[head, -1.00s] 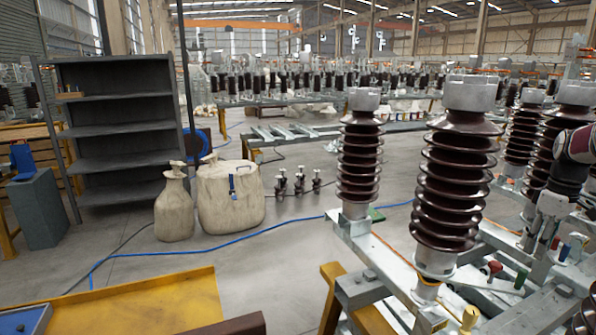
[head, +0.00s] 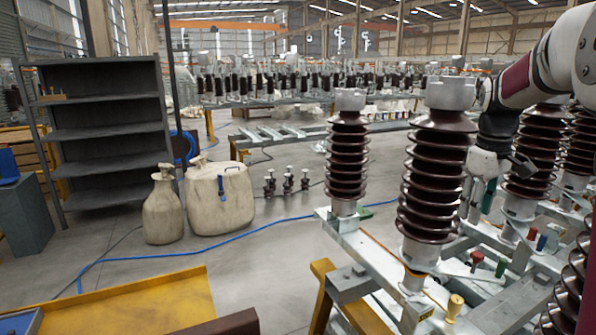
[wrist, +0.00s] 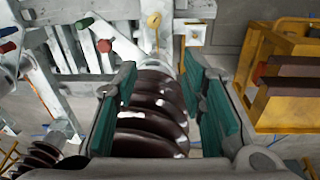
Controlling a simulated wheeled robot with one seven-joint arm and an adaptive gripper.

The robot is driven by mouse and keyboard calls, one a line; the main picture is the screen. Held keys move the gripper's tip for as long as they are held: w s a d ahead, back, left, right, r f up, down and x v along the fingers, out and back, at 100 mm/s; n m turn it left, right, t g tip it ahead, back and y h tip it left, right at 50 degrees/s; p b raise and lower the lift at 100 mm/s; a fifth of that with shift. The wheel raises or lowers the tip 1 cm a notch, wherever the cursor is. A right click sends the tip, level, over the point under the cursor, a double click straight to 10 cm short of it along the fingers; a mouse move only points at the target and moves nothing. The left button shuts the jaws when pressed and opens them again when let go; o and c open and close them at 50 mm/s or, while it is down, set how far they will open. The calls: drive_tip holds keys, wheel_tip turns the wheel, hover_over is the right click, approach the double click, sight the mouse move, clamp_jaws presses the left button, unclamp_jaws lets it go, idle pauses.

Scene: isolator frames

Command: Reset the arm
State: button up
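My arm (head: 530,80) reaches in from the upper right in the head view. My gripper (head: 481,198) points down just right of the large brown ribbed insulator (head: 434,185), which partly overlaps it in the picture. In the wrist view my gripper (wrist: 165,110) is open, its two green-padded fingers wide apart. The brown ribs of an insulator (wrist: 152,105) show between the fingers; I cannot tell how far below they lie. Nothing is seen clamped by the pads.
Another insulator (head: 347,155) stands to the left, and others (head: 535,165) crowd the right. They stand on a grey metal frame (head: 375,255) with small coloured caps. Open floor is between.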

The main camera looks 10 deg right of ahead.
drive_tip(key=s+a+r+m+t, duration=0.1)
drive_tip(key=s+a+r, duration=0.3)
drive_tip(key=a, duration=0.5)
drive_tip(key=s+a+r, duration=0.2)
drive_tip(key=s+a, duration=0.3)
drive_tip(key=a, duration=0.3)
drive_tip(key=s+a+f+t, duration=0.1)
drive_tip(key=s+a+f, duration=0.2)
drive_tip(key=s+a, duration=0.3)
drive_tip(key=s+a+f+m+t+y, duration=0.1)
drive_tip(key=s+a+f, duration=0.1)
drive_tip(key=s+a, duration=0.4)
drive_tip(key=s+p, duration=0.1)
drive_tip(key=s, duration=0.4)
drive_tip(key=shift+f+m, duration=0.3)
drive_tip(key=shift+f, duration=0.1)
